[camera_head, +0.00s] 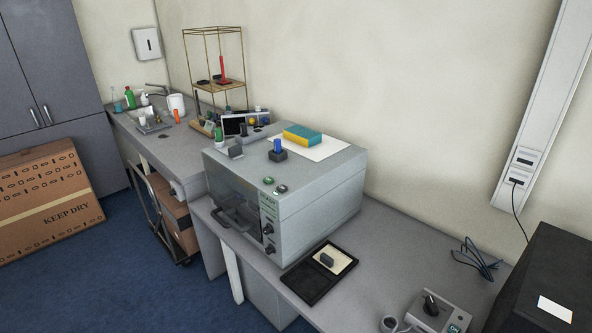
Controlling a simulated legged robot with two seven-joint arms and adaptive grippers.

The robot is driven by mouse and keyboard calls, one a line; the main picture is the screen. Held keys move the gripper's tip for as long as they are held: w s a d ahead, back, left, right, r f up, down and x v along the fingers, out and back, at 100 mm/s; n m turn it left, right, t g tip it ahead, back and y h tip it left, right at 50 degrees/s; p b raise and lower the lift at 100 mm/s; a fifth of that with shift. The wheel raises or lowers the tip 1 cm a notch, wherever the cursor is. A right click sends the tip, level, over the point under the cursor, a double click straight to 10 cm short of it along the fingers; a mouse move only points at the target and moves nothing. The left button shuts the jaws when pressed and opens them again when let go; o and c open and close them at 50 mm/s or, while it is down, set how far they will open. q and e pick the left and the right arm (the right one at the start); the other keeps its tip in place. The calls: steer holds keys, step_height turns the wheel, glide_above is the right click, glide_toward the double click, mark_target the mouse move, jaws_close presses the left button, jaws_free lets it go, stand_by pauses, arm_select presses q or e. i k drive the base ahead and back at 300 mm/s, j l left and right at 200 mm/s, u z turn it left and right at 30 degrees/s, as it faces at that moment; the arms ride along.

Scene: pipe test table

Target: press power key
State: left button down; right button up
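Neither of my grippers shows in the head view. A grey box-shaped machine (318,200) with a front door and handle (238,215) stands on the bench. Two small round buttons sit on its top front corner, a green one (268,180) and a grey-green one (281,189). Its front panel has a green label and two black knobs, the upper one (268,229) above the lower one. A small grey control box (438,313) at the bottom right has a black switch (430,305) and a green "ON" label (455,329). I cannot tell which of these is the power key.
A black tray (310,283) with a small grey block lies right of the machine. A blue-and-yellow sponge (302,134) and a blue item in a dark holder (277,150) are on the machine's top. A black box (550,285) is at the right. Cables (480,261) lie on the bench.

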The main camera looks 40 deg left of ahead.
mark_target(281, 187)
steer(key=i+j, duration=0.1)
steer(key=j, duration=0.9)
steer(key=i+j+z, duration=0.1)
steer(key=j, duration=0.9)
